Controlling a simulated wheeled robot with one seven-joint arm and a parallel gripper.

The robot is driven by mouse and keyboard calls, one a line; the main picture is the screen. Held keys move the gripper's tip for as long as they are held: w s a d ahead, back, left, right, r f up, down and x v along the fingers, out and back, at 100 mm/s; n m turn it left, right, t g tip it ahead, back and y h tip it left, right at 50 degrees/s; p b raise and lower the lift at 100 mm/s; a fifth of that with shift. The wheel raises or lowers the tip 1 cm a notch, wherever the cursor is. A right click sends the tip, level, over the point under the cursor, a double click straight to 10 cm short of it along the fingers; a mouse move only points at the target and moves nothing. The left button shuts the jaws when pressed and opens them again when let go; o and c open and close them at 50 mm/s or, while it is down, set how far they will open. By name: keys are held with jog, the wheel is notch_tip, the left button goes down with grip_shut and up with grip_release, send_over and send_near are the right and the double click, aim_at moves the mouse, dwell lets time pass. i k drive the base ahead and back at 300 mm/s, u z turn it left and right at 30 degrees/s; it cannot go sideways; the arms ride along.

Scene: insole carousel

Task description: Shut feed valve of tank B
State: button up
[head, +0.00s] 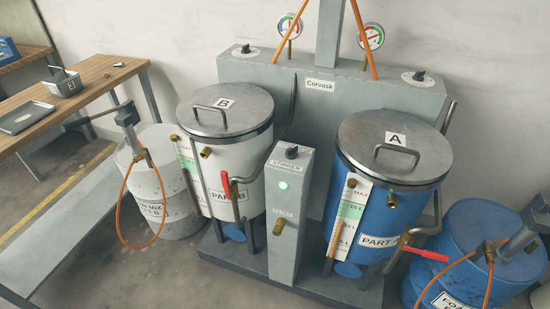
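Tank B (226,155) is a white cylinder with a metal lid marked B (212,121), standing left of the grey machine column. A red lever handle (225,186) on its front right hangs roughly upright beside a grey pipe (236,204). Tank A (372,212) is blue, to the right. Its red lever (425,254) points sideways to the right, nearly level. My gripper is not in this view.
A grey control box (290,215) with a lit green button stands between the tanks. A white drum (158,190) with a pump and hose is at left, a blue drum (478,245) at right. A wooden bench (95,75) is at far left. Open floor shows at lower left.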

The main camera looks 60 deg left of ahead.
aim_at(225, 178)
jog(key=u, duration=0.35)
jog(key=i, duration=0.15)
jog(key=u, duration=2.35)
jog(key=k, duration=0.45)
jog(key=u, duration=0.7)
jog(key=i, duration=1)
jog(key=z, duration=0.45)
